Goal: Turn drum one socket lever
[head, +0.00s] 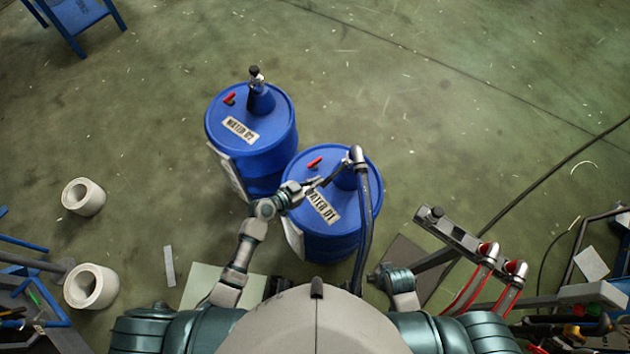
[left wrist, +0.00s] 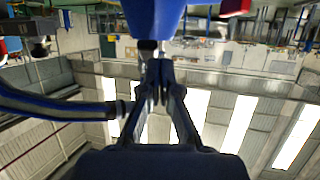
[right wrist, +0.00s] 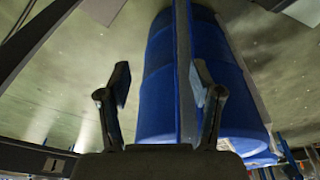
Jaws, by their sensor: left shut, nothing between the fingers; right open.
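Drum one (head: 345,232), blue and marked WATER 01, stands upright in front of me. Its blue socket (head: 345,179) has a grey elbow (head: 357,155) with a blue hose (head: 366,215) running down towards me. A red handle (head: 315,162) lies on the lid. My left gripper (head: 319,183) is over the lid, shut and empty, its tips close to the socket's left side. In the left wrist view my left gripper (left wrist: 156,68) is just by a dark fitting at the socket (left wrist: 153,20); contact and the lever are unclear. My right gripper (right wrist: 160,82) is open, facing the hose and drum one (right wrist: 158,85).
A second blue drum (head: 262,150), marked WATER 02, stands behind left of drum one. A rail with red hoses (head: 465,240) stands at right.

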